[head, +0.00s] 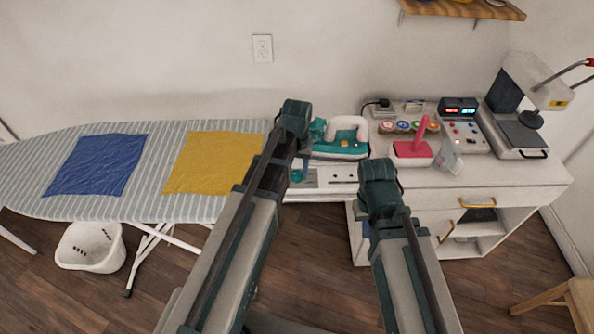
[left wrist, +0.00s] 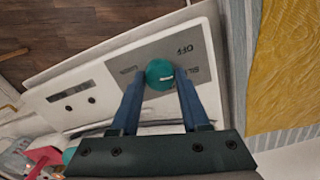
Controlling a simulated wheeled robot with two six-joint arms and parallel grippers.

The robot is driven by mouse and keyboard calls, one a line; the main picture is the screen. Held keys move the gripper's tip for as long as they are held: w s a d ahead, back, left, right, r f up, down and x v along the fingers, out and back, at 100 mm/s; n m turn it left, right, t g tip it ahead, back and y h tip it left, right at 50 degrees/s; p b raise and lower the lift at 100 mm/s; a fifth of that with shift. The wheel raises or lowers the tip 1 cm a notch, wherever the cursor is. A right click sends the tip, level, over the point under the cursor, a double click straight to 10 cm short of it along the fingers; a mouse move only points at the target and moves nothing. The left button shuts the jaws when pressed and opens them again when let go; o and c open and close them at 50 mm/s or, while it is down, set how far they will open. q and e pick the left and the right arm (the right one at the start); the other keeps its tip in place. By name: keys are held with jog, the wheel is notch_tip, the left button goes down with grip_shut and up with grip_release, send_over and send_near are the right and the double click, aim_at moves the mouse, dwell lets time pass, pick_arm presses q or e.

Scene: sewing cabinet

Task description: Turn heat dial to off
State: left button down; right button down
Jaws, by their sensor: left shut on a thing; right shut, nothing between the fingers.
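The heat dial (left wrist: 160,72) is a round teal knob on a grey panel (left wrist: 204,52) with printed labels, one reading OFF. A short white mark on the knob points right in the left wrist view, toward a label that looks like SILK. My left gripper (left wrist: 158,88) is shut on the dial, a blue finger on each side. In the head view my left gripper (head: 303,168) reaches down to the dial (head: 297,175), left of the iron. My right gripper (head: 367,228) is shut and empty, in front of the cabinet; its fingers are mostly hidden.
A teal and white iron (head: 341,139) stands on the cabinet top behind the panel. A pink-handled item (head: 412,150), several spools (head: 402,127) and a machine (head: 520,130) are to the right. The striped ironing board (head: 150,205) bears blue (head: 97,165) and yellow (head: 212,161) cloths.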

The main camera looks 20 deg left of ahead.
aim_at(297, 174)
pick_arm(q)
jog(key=n, duration=0.3)
jog(key=shift+n, duration=2.4)
jog(key=shift+c, duration=1.9)
grip_release()
jog(key=shift+r, duration=0.1)
notch_tip(297, 174, up, 14)
jog(key=p, duration=1.4)
jog(key=shift+f, duration=0.2)
